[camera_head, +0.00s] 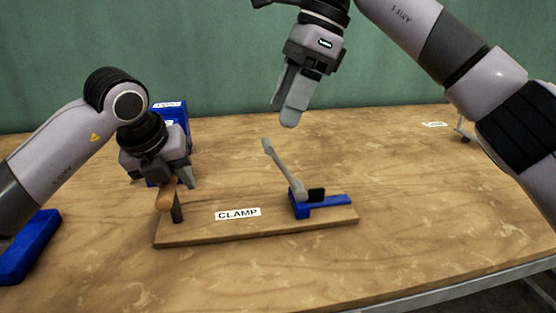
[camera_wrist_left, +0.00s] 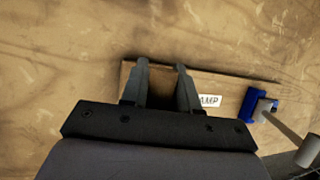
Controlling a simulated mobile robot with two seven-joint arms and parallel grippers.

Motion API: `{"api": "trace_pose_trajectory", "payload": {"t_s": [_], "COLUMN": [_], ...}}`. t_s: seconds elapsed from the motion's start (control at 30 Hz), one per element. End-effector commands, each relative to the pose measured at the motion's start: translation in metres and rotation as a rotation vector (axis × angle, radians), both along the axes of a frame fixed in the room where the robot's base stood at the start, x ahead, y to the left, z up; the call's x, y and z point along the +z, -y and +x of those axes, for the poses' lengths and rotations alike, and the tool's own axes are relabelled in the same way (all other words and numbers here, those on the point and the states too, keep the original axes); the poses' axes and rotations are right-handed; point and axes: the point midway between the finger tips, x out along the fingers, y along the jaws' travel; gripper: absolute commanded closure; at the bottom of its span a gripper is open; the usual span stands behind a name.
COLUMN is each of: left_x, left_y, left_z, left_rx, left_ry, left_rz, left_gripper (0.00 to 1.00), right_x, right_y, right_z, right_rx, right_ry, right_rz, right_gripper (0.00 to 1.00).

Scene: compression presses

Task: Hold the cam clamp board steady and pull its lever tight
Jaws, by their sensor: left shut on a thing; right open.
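The cam clamp board (camera_head: 275,234) is a wooden plank labelled CLAMP on the table. It also shows in the left wrist view (camera_wrist_left: 192,84). A blue clamp (camera_head: 330,202) with a black block sits at the right end. Its grey lever (camera_head: 282,168) stands raised, leaning up to the left. My right gripper (camera_head: 288,122) is open and empty above the lever, apart from it.
A blue bin (camera_head: 171,112) stands behind my left gripper. Another blue object (camera_head: 30,248) lies at the left edge. A small label (camera_head: 434,124) and a metal piece lie at the back right. The table in front of the board is clear.

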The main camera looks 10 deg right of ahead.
Motion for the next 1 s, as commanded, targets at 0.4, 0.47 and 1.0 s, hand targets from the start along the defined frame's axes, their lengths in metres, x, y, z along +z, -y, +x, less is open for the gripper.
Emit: {"api": "trace_pose_trajectory", "payload": {"t_s": [0.4,0.47,1.0], "left_x": [0.001,0.001,0.001], "left_y": [0.0,0.0,0.0], "left_z": [0.0,0.0,0.0], "left_rx": [0.0,0.0,0.0], "left_ry": [0.001,0.001,0.002], "left_rz": [-0.001,-0.001,-0.001], "left_gripper": [1.0,1.0,1.0], "right_x": [-0.059,-0.067,-0.095], "right_y": [-0.024,-0.028,-0.04], "right_z": [0.0,-0.001,0.0], "right_rx": [0.001,0.002,-0.001], "right_ry": [-0.003,-0.003,-0.001], "right_rz": [0.004,0.003,0.005], "right_gripper": [0.36,0.36,0.36]}}
